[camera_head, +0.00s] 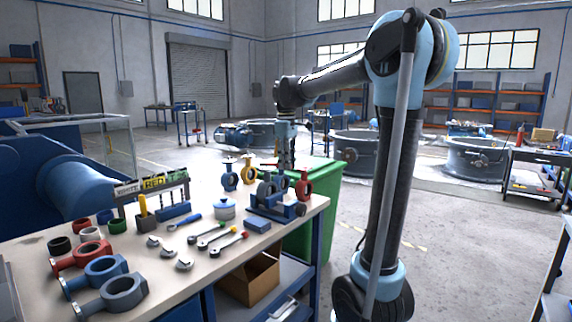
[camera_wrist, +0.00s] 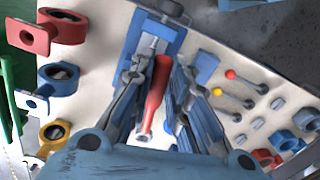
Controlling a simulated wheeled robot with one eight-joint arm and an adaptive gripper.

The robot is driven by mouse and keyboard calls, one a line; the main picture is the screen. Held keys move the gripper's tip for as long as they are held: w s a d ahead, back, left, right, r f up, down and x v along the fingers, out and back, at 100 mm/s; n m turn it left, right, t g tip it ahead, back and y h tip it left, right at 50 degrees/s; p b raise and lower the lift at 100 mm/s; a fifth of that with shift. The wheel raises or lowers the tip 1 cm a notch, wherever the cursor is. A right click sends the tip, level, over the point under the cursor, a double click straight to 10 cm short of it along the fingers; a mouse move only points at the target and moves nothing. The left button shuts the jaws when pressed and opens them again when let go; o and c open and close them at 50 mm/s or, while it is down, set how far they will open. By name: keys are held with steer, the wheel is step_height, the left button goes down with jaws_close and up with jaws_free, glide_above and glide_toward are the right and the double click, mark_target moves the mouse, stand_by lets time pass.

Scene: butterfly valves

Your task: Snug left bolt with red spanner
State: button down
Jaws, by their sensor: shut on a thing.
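My gripper (camera_wrist: 158,92) is shut on a red-handled tool, which I take for the red spanner (camera_wrist: 155,100). Its red handle lies lengthwise between the dark fingers, and a thin silver part points toward a blue fixture (camera_wrist: 160,22). In the head view my gripper (camera_head: 286,168) hangs over the back of the bench, above the blue fixture (camera_head: 278,207). A small red end shows beside it. The left bolt cannot be made out; the fingers and the tool cover part of the fixture, and I cannot tell whether the tool touches it.
On the bench (camera_head: 180,262) stand a blue valve (camera_head: 229,178), a yellow valve (camera_head: 248,171) and a red valve (camera_head: 303,186). Several tools with coloured ends (camera_head: 228,240) and large ring parts (camera_head: 110,290) lie nearer. A green bin (camera_head: 325,200) stands beyond the bench.

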steer(key=shift+f, duration=0.55)
stand_by(1.5)
